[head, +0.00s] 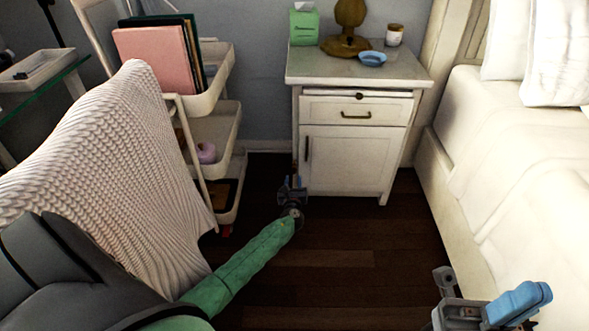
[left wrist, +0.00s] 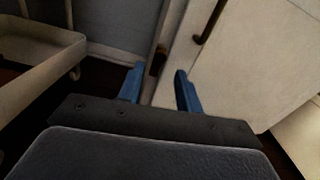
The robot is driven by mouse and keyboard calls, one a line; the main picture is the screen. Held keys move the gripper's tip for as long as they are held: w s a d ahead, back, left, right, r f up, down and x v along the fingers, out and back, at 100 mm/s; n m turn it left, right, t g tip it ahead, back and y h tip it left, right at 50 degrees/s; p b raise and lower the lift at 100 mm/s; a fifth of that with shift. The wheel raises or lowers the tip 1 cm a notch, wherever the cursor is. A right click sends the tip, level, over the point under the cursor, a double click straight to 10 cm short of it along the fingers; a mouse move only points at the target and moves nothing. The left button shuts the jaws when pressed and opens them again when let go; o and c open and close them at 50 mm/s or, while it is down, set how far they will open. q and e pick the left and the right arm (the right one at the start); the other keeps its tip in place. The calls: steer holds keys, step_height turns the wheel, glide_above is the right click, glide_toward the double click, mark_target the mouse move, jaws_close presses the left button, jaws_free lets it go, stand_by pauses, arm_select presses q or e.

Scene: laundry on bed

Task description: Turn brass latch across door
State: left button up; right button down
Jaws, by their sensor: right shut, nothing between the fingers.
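The white door (head: 349,161) of the bedside cabinet is closed flush, with a dark vertical handle (head: 306,148) near its left edge. My left gripper (head: 292,183) is low at the door's left edge. In the left wrist view its blue fingers (left wrist: 160,80) are open. A small dark brownish piece (left wrist: 157,62), probably the brass latch, shows between and just beyond them, beside the door edge; I cannot tell its exact angle or whether a finger touches it. In the head view the gripper hides that spot. My right gripper (head: 520,308) is shut and empty near the bed.
A white trolley (head: 213,135) with folders stands left of the cabinet. A knitted blanket (head: 110,150) hangs nearer on the left. The bed (head: 440,185) stands at the right. Dark floor lies clear in front.

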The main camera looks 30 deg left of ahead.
mark_target(294, 169)
arm_select(q)
steer(key=shift+m, duration=0.4)
steer(key=shift+b+x, duration=1.05)
steer(key=shift+x, duration=2.9)
steer(key=shift+d, duration=0.1)
jaws_close()
